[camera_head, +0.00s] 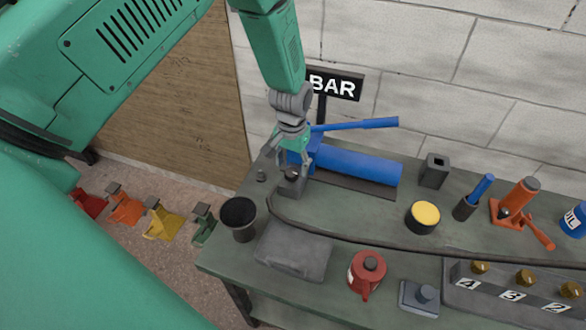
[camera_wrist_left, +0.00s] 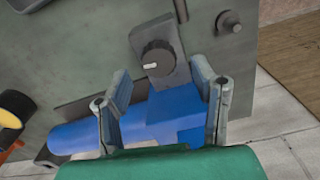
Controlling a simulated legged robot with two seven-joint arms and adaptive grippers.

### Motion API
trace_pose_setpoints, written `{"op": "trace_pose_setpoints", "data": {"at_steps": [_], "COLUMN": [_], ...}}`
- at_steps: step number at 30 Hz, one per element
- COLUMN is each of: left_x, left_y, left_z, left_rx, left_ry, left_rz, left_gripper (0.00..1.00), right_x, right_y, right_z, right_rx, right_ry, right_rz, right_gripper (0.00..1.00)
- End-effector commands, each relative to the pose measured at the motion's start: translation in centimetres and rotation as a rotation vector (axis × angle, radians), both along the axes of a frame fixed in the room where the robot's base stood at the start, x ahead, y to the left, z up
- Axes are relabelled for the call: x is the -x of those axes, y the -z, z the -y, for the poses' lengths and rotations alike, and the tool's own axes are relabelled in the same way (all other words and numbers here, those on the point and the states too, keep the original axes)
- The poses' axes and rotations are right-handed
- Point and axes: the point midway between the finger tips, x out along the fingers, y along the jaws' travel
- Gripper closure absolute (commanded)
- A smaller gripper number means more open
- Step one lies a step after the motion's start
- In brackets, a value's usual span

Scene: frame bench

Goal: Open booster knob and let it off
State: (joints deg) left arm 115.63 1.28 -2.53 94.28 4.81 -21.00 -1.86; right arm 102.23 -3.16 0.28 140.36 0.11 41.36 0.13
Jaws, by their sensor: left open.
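The booster is a blue cylinder (camera_head: 355,164) with a blue lever (camera_head: 360,124), lying at the back of the bench. Its black round knob (camera_wrist_left: 157,58), with a white mark, sits on a grey block at the cylinder's end. In the head view the knob (camera_head: 292,175) is partly hidden under my left gripper (camera_head: 291,158). My left gripper is open and empty, pointing down over the block. In the left wrist view its two fingers (camera_wrist_left: 162,82) stand to either side, with the knob just beyond their tips. No contact with the knob shows. My right gripper is not in view.
The green bench (camera_head: 230,262) holds a black cup (camera_head: 239,216), a grey slab (camera_head: 293,250), a red pot (camera_head: 367,273), a yellow-topped tin (camera_head: 424,216) and an orange jack (camera_head: 517,205). A BAR sign (camera_head: 335,84) stands behind, near the wall.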

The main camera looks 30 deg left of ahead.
Motion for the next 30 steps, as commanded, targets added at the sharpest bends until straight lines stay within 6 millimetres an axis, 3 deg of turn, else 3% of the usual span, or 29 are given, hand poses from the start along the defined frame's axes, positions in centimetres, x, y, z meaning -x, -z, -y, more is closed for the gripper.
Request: {"op": "trace_pose_setpoints", "data": {"at_steps": [6,12,18,30], "left_x": [-0.2,-0.3,-0.3,-0.3], "left_y": [-5.0,-8.1,-9.2,-9.2], "left_z": [0.0,-0.1,-0.1,-0.1], "left_rx": [-0.001,-0.001,-0.001,-0.001], "left_ry": [0.000,0.001,0.001,0.000], "left_rz": [0.005,0.004,0.003,0.002], "left_gripper": [0.47,0.47,0.47,0.47], "right_x": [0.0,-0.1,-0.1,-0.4], "right_y": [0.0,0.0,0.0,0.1], "right_z": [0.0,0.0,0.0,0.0], "right_rx": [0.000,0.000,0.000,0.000], "right_ry": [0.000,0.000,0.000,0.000], "right_rz": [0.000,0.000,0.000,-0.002], "right_gripper": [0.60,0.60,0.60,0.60]}}
